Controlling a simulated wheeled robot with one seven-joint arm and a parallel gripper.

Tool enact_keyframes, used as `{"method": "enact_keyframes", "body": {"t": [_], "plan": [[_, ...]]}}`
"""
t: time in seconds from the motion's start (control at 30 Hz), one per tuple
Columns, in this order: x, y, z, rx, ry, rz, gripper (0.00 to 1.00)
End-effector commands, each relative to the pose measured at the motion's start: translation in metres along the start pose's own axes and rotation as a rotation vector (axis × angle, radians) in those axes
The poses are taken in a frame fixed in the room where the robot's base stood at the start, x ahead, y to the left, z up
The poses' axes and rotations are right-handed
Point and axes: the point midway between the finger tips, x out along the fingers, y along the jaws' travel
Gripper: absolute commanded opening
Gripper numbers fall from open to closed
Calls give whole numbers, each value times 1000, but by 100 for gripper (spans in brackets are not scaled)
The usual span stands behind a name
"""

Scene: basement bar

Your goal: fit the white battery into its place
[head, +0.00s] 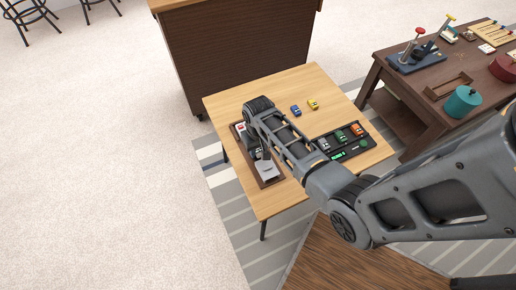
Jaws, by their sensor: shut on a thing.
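My gripper (262,154) points down over the brown tray (270,184) at the left side of the small wooden table. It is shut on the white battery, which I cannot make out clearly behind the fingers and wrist. A pale grey-white piece (267,171) shows just below the fingers, over the tray; I cannot tell whether it touches them. A black charger (351,149) lies at the table's right, with coloured blocks in a row, a green one (340,136) and an orange one (357,129) among them, and a lit green display (338,156). My forearm hides part of its left end.
A blue block (295,110) and a yellow block (313,104) lie loose near the table's back. A red-and-white item (240,127) sits in the tray's far end. A dark workbench (406,107) with tools and a teal pot (462,102) stands at right. The table's front is bare.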

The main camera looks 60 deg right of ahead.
Motion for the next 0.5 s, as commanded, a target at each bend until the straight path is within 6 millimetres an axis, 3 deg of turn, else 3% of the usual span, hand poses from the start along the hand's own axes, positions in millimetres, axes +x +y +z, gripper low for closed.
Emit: {"method": "enact_keyframes", "body": {"t": [0.03, 0.5], "plan": [[20, 3, 15, 0, -25, 3, 0], [26, 2, 14, 0, -25, 3, 0]]}}
